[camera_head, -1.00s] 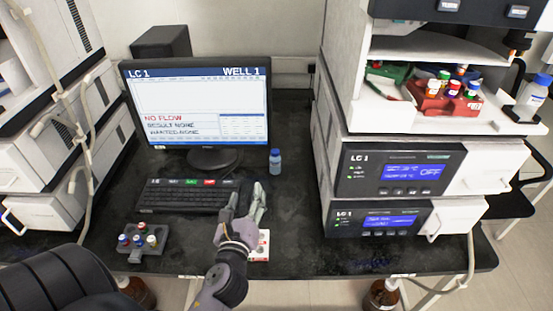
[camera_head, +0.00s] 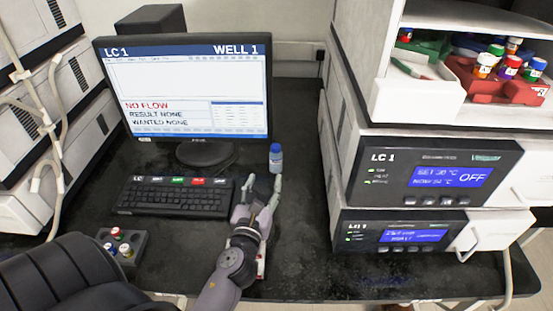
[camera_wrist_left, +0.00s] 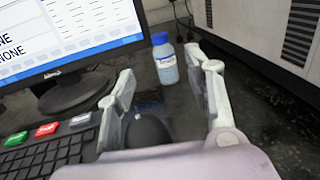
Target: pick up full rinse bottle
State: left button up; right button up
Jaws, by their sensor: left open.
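A small clear bottle with a blue cap (camera_head: 276,158) stands upright on the black bench, right of the monitor's base. It also shows in the left wrist view (camera_wrist_left: 166,62), with a pale label and bluish contents. Its label text is too small to read. My left gripper (camera_head: 262,186) is open and empty, in front of the bottle and apart from it. In the left wrist view the bottle stands beyond the spread fingers, with a dark computer mouse (camera_wrist_left: 146,130) between them. My right gripper is not in view.
A monitor (camera_head: 190,90) and keyboard (camera_head: 175,197) are left of the bottle. Stacked LC instruments (camera_head: 430,180) stand on the right, with a red rack (camera_head: 490,85) of vials above. A grey vial holder (camera_head: 120,246) sits at front left. Bench right of the bottle is clear.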

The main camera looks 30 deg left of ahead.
aim_at(275, 151)
pick_arm(q)
jog(key=x, duration=0.8)
jog(key=shift+w+a, duration=0.2)
jog(key=shift+w, duration=0.05)
jog(key=shift+x, duration=3.1)
jog(key=shift+r, duration=0.15)
jog(key=shift+s, duration=0.1)
jog(key=shift+c, duration=0.2)
jog(key=shift+d, duration=0.1)
jog(key=c, duration=1)
